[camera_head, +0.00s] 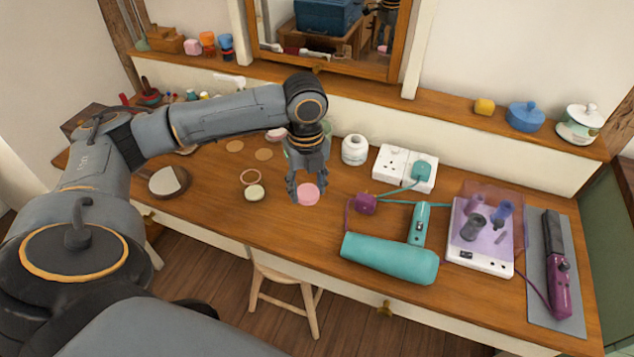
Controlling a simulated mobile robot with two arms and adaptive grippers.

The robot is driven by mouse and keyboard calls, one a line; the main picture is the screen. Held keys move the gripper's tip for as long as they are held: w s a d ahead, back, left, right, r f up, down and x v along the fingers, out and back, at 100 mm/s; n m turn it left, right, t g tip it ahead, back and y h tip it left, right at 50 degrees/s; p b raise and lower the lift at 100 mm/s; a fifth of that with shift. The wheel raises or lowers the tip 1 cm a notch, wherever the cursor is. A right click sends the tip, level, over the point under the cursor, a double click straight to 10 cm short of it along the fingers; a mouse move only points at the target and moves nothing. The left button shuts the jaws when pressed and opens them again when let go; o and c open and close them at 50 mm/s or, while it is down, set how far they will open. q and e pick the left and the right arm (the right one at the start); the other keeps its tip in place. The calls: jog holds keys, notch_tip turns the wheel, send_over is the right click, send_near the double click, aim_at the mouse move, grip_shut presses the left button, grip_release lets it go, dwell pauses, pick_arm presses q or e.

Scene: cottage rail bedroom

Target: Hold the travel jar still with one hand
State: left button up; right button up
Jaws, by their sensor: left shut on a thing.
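My left gripper (308,190) reaches down over the middle of the dressing table, its fingers on either side of a small round pink jar (308,196). It is shut on this jar, which I take to be the travel jar. The jar appears upright at the tabletop; the fingers hide its sides, and I cannot tell whether it touches the wood. My right gripper is not in view.
A small pale round pot (254,193) and a ring (250,177) lie left of the gripper. A white jar (354,151) and socket block (405,167) stand behind right. A teal hair dryer (390,259), a purple-topped roller set (482,262) and a styling iron (558,280) occupy the right.

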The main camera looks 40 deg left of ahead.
pick_arm(q)
jog(key=s+d+r, duration=0.1)
jog(key=s+r, duration=0.1)
jog(key=s, duration=0.4)
jog(key=shift+d+r, duration=0.2)
jog(key=shift+r, duration=0.15)
jog(key=shift+w, duration=0.1)
jog(key=s+d+r+n, duration=0.1)
jog(key=d+n, duration=0.9)
jog(key=n, duration=1.4)
jog(key=shift+s+d, duration=0.2)
jog(key=shift+s, duration=0.15)
